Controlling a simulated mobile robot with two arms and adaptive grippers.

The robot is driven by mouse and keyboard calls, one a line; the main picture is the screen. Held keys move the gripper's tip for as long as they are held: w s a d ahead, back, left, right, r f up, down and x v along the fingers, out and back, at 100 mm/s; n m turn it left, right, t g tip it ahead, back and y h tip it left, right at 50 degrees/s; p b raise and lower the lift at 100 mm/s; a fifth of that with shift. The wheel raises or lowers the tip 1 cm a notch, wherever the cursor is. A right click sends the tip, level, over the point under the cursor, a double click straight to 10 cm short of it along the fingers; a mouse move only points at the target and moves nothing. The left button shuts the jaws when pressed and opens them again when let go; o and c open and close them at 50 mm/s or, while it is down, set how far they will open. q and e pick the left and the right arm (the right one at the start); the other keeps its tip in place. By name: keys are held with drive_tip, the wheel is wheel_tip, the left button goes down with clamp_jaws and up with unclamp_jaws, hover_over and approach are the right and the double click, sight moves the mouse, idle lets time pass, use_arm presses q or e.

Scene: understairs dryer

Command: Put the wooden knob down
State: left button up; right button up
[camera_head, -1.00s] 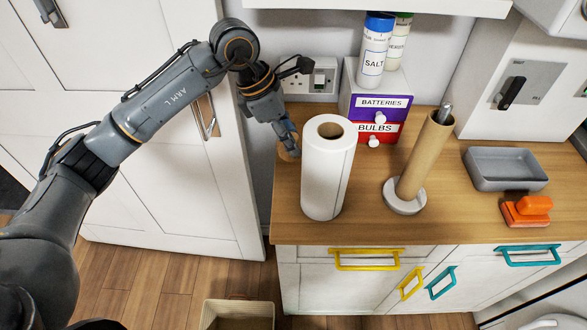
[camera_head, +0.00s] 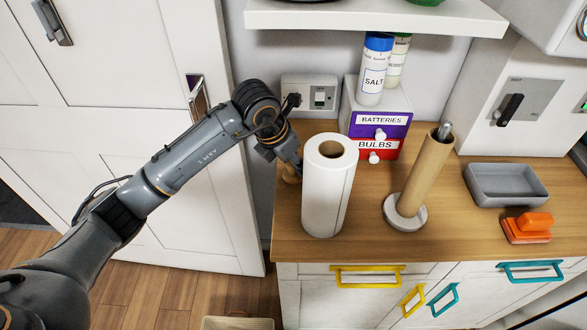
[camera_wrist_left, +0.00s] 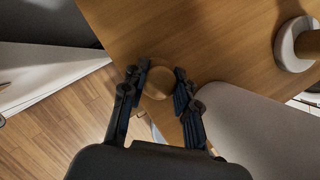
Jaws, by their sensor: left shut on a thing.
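The wooden knob (camera_head: 290,176) is a small, round, light-brown piece at the left edge of the wooden worktop (camera_head: 365,246), behind and left of the paper towel roll. My left gripper (camera_head: 292,168) is shut on it, and the roll partly hides the fingers in the head view. In the left wrist view, the knob (camera_wrist_left: 158,83) sits between both fingers, with the worktop's edge passing behind it. I cannot tell whether the knob touches the worktop. My right gripper is in neither view.
The paper towel roll (camera_head: 327,195) stands close to the right of my left gripper. A cardboard tube on a round holder (camera_head: 407,213), a grey tray (camera_head: 505,185) and an orange item (camera_head: 527,228) stand farther right. A drawer box (camera_head: 378,125) and a shelf (camera_head: 380,17) are behind.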

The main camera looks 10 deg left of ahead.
sight(294, 172)
use_arm(q)
wheel_tip(294, 172, down, 2)
drive_tip(key=shift+f, duration=0.35)
drive_tip(key=shift+f, duration=0.2)
drive_tip(key=o, duration=1)
drive_tip(key=shift+r, duration=0.1)
drive_tip(key=shift+c, duration=0.2)
